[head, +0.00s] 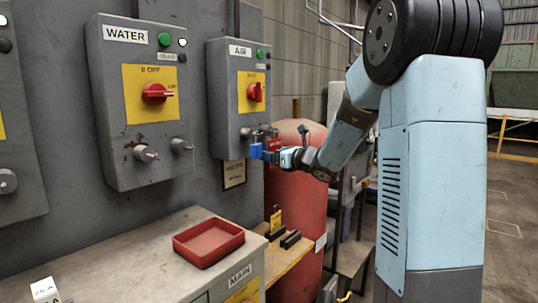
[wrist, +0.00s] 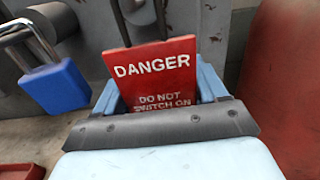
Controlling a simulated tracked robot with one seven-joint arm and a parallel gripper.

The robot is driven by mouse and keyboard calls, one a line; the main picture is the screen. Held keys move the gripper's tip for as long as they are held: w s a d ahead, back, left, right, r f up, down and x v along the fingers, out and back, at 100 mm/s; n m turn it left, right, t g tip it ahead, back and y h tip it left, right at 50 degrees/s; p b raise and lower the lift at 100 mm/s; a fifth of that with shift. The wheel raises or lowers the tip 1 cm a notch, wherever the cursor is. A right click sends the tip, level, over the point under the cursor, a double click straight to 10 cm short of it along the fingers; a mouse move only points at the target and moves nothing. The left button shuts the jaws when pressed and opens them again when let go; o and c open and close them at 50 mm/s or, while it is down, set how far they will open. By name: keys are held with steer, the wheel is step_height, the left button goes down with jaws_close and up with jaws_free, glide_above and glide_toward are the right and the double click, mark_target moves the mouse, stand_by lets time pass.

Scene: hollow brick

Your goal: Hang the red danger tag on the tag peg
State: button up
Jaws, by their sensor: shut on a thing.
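The red danger tag (wrist: 152,78) stands upright between the light-blue fingers of my gripper (wrist: 158,92) in the wrist view, its white lettering facing the camera. In the head view, my gripper (head: 279,155) is at the lower right corner of the AIR box (head: 229,104), shut on the tag (head: 274,144), of which only a small part shows. A blue padlock (wrist: 57,87) hangs just left of the tag; it also shows in the head view (head: 256,151). Grey metal fittings (wrist: 138,10) are behind the tag's top edge. I cannot tell which is the tag peg, or whether the tag touches it.
The WATER box (head: 140,104) is on the left. Below, a red tray (head: 208,243) sits on a grey cabinet top (head: 120,262). A red cylinder (head: 293,215) stands close behind my gripper. A yellow tag (head: 276,219) stands on a lower shelf.

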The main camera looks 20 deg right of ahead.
steer(key=o, duration=1.1)
steer(key=v, duration=1.4)
steer(key=s+a+f+n+g+h, duration=0.1)
steer(key=s+a+f+n+g, duration=0.3)
steer(key=s+a+n+g, duration=0.75)
steer(key=shift+s+d+f+n+t+h, duration=0.2)
steer(key=shift+s+d+n+t+h, duration=0.4)
steer(key=shift+s+n+h, duration=1.65)
steer(key=shift+s+d+f+n+t+h, duration=0.25)
steer(key=shift+s+d+n+h, duration=0.7)
steer(key=shift+s+n, duration=2.4)
steer(key=shift+s+d+f+n+t+h, duration=0.2)
steer(key=shift+s+d+n+t+h, duration=0.4)
steer(key=shift+s+n+h, duration=1.65)
steer(key=shift+s+d+n+y, duration=0.15)
steer(key=shift+s+n+y, duration=0.2)
steer(key=shift+n+y, duration=0.4)
